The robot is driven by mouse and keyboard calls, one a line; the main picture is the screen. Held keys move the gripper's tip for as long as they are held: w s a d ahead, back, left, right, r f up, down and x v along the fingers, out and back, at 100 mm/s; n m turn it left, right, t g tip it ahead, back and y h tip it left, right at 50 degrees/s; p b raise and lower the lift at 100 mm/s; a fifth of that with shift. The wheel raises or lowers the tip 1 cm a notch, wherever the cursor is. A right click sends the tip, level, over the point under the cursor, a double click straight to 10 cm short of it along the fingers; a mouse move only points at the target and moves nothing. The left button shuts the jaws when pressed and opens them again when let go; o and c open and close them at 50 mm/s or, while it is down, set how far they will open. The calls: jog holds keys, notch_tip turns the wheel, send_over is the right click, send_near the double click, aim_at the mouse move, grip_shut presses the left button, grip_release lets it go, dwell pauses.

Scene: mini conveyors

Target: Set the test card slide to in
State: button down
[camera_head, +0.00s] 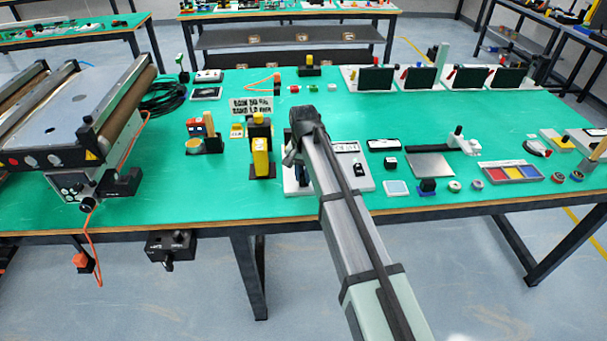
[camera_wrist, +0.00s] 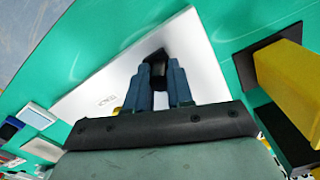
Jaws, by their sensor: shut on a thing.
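A white panel (camera_wrist: 195,55) with small printed lettering lies on the green bench in the wrist view. A black knob or handle (camera_wrist: 157,55) rises from it. My gripper (camera_wrist: 159,76) has its two blue fingers closed on this black part, right above the panel. In the head view the white panel (camera_head: 372,182) is partly covered by my arm, and my gripper (camera_head: 291,158) is down at its left end. The fingertips are mostly hidden there. I cannot read the lettering or tell the slide's position.
A yellow device on a black stand (camera_head: 261,158) is close to the left of my gripper; it shows at the right in the wrist view (camera_wrist: 285,85). A black switch (camera_head: 360,169) is on the panel's right part. A conveyor (camera_head: 75,125) fills the left.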

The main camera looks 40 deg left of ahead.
jog(key=w+a, duration=0.5)
jog(key=shift+w+a, duration=0.15)
jog(key=shift+a, duration=0.05)
jog(key=shift+r, duration=0.1)
jog(key=c, duration=1)
grip_release()
notch_tip(320, 180, up, 14)
jog(key=shift+f, duration=0.2)
